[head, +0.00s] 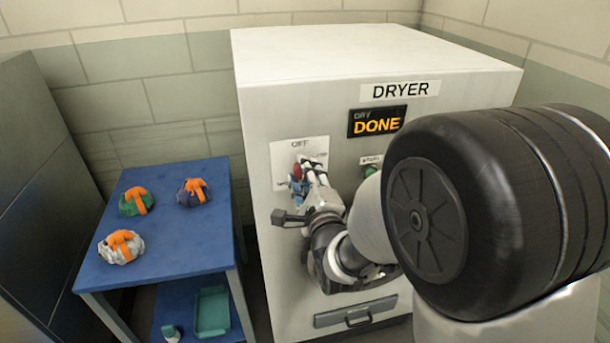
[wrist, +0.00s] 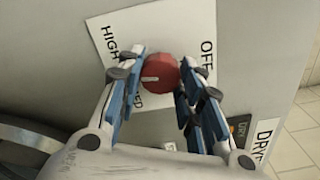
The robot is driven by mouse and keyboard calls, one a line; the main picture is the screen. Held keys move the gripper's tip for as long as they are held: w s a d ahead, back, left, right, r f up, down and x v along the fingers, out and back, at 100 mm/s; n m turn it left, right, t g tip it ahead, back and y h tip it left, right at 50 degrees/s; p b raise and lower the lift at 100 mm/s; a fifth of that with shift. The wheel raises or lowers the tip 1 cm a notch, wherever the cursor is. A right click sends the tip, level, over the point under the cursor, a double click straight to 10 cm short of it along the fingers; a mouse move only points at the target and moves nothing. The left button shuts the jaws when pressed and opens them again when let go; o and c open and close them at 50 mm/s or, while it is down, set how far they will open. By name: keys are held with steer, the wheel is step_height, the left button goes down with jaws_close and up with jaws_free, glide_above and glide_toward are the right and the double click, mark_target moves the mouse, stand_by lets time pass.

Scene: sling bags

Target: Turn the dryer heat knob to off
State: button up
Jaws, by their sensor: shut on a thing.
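The red heat knob (wrist: 160,72) sits on a white label plate (wrist: 190,28) on the dryer front. OFF is at the plate's right side in the wrist view, HIGH is at the upper left, and a partly hidden label ending in "ED" is at the bottom. The knob's white mark lies on its left part, away from OFF. My gripper (wrist: 162,70) has a finger on each side of the knob and is shut on it. In the head view the knob (head: 296,171) is partly hidden by my gripper (head: 305,172), below OFF.
The white dryer (head: 350,50) shows DONE on its display (head: 377,121). A green button (head: 370,171) is to the right, and a drawer handle (head: 355,315) is below. A blue table (head: 180,245) at left holds three orange-strapped bundles (head: 135,201); a teal tray (head: 212,311) is underneath.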

steer(key=m, duration=3.4)
steer(key=shift+a+r, duration=0.1)
stand_by(0.6)
steer(key=o, duration=1.1)
steer(key=shift+c, duration=0.2)
